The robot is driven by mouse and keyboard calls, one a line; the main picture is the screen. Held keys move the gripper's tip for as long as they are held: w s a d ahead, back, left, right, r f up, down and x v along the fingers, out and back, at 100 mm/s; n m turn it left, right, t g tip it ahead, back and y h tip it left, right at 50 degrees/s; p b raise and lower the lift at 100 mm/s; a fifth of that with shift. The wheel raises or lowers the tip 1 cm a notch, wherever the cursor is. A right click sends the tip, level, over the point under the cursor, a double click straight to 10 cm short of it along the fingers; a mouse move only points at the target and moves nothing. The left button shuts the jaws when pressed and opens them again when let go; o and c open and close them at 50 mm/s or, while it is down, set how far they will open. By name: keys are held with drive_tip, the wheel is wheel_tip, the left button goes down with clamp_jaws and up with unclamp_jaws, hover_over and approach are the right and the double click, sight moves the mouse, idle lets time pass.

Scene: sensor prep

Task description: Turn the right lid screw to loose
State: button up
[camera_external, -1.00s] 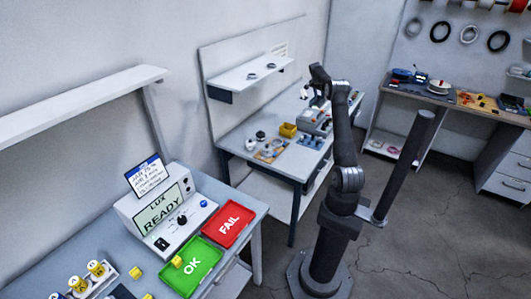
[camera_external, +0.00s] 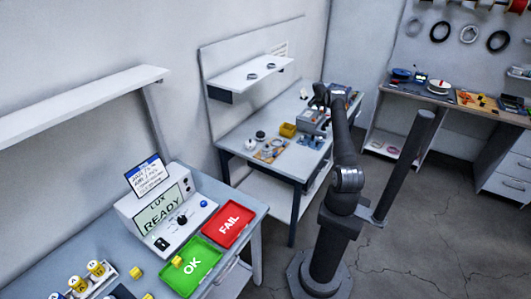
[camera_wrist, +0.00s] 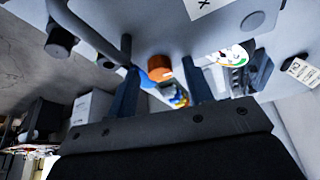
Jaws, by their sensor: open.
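In the wrist view my gripper (camera_wrist: 161,66) is open, its two dark fingers apart. A short orange-brown round piece (camera_wrist: 160,68) shows between the fingertips; I cannot tell whether they touch it. A dark bar crosses on the left. I cannot tell for certain which part is the right lid screw. In the external view a grey device (camera_external: 312,120) stands on the middle bench beneath the arm's end; the fingers are hidden there.
A shelf (camera_external: 250,77) hangs above. The near bench carries a READY meter (camera_external: 155,212), a green OK tray (camera_external: 190,268) and a red FAIL tray (camera_external: 228,225).

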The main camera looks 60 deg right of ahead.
drive_tip(key=c, duration=1)
drive_tip(key=shift+s+n+t, duration=0.1)
drive_tip(key=shift+n+t, duration=0.2)
drive_tip(key=shift+n, duration=0.5)
drive_tip(key=o, duration=1)
drive_tip(key=s+v, duration=0.1)
drive_tip(key=v, duration=1.6)
drive_tip(key=shift+w+a, duration=0.15)
drive_tip(key=shift+w, duration=0.3)
